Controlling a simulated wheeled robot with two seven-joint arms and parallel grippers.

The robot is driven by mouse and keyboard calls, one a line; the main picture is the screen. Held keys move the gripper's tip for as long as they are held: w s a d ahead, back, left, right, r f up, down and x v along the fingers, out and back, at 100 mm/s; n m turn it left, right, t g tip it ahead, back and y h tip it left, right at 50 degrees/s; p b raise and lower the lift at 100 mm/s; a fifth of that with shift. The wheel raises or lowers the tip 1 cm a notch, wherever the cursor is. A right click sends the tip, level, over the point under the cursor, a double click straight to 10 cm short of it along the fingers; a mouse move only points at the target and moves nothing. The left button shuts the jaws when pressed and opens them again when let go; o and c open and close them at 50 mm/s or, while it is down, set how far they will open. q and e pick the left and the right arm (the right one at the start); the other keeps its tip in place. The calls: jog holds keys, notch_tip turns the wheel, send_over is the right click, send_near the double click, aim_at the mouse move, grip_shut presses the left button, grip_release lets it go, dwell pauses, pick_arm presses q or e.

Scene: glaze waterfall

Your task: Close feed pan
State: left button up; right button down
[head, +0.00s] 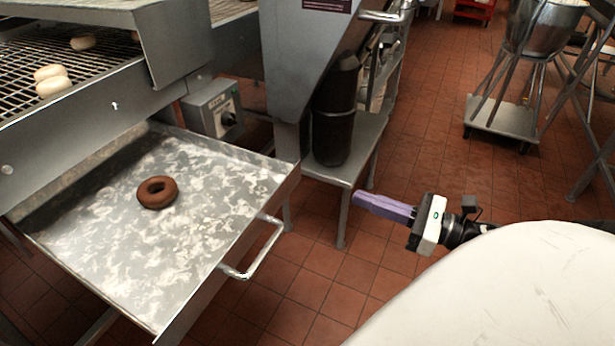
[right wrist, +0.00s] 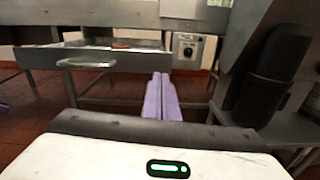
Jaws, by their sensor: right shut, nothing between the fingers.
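The feed pan (head: 100,239) is a wide shallow metal drawer at the left of the head view, pulled out from under the conveyor machine. A brown ring doughnut (head: 157,192) lies in it. Its bar handle (head: 256,250) is on the front side, facing me; the handle also shows at the left of the right wrist view (right wrist: 86,64). My right gripper (head: 358,198), with purple fingers, is shut and empty. It is to the right of the handle and apart from it, over the floor. The fingers also show in the right wrist view (right wrist: 161,76).
A wire conveyor (head: 58,62) with several pale doughnuts is above the pan. A grey control box (head: 212,108) is behind the pan. A dark cylinder (head: 334,115) stands on a metal shelf to the right. A wheeled metal stand (head: 503,118) is at the far right. Tiled floor is clear between.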

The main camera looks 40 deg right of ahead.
jog(key=n, duration=0.1)
send_near(293, 176)
jog(key=x, duration=0.6)
jog(key=shift+w, duration=0.25)
